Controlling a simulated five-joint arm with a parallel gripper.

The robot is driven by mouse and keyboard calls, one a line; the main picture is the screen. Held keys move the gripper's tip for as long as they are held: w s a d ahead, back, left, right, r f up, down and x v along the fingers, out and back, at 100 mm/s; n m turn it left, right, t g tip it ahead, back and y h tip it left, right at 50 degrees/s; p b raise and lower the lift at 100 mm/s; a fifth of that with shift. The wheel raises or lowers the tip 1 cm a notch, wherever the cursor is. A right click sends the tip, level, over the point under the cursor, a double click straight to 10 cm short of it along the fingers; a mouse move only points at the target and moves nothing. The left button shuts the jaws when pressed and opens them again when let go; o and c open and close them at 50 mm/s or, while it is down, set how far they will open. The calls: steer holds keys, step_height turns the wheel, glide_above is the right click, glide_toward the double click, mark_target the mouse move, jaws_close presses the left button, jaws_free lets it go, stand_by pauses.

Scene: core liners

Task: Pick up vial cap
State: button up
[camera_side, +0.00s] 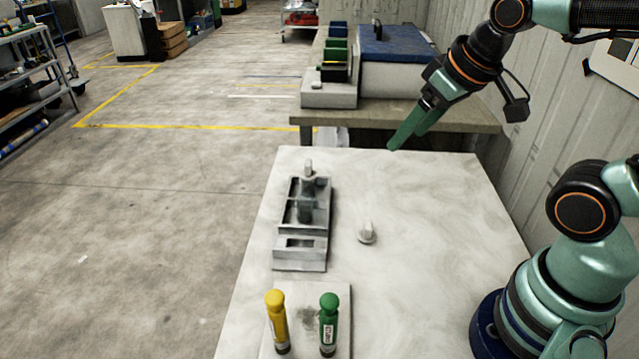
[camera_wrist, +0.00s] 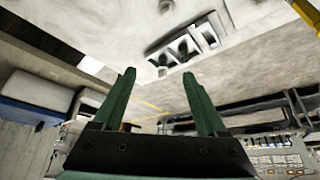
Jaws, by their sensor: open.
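A small pale cap with an upright knob (camera_side: 366,233), which looks like the vial cap, sits on the white table right of the grey fixture (camera_side: 302,254). My gripper (camera_side: 392,147) is high over the far edge of the table, well away from the cap. In the wrist view its two green fingers (camera_wrist: 158,76) are spread with nothing between them. The fixture also shows in the wrist view (camera_wrist: 188,42), with dark openings and a small pale post at its far end.
A yellow-topped vial (camera_side: 276,318) and a green-topped vial (camera_side: 328,320) stand on a pale tray (camera_side: 304,290) at the front. A bench behind holds a blue-lidded box (camera_side: 395,75) and several coloured bins. The table right of the cap is clear.

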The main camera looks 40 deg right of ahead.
steer(key=n+g, duration=0.6)
steer(key=n, duration=0.3)
glide_toward(368, 224)
steer(key=f, duration=1)
steer(key=shift+s+f, duration=0.15)
steer(key=shift+s, duration=0.05)
jaws_close()
